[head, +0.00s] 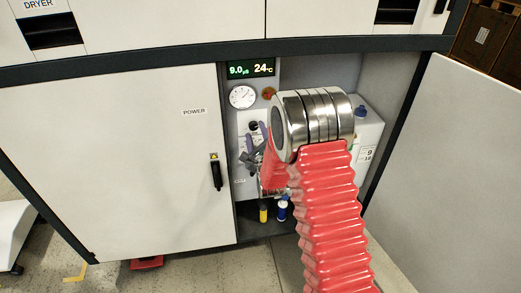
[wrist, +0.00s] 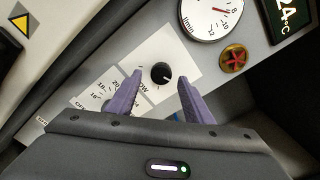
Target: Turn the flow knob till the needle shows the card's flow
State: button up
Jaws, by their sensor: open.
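The small black flow knob (wrist: 161,73) with a white mark sits on a white plate, the lettering under it partly hidden. My gripper (wrist: 160,79) is open, its two purple fingers on either side of the knob; I cannot tell whether they touch it. In the head view my gripper (head: 255,146) is in the cabinet opening, partly hidden by my arm. A round white gauge (wrist: 205,16) with a red needle is cut off at the top of the wrist view; it shows whole but small in the head view (head: 242,96). A second scale (wrist: 98,92) is partly covered by the left finger.
A display (head: 251,70) reads 9.0 and 24 °C. A white container (head: 367,125) labelled 9 and 18 stands right. A closed door (head: 120,150) is left, an open door (head: 460,150) right. Bottles (head: 282,209) stand below.

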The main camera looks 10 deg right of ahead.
jog(key=s, duration=1.2)
jog(key=shift+s+a, duration=0.15)
jog(key=shift+s, duration=0.1)
jog(key=shift+f, duration=0.1)
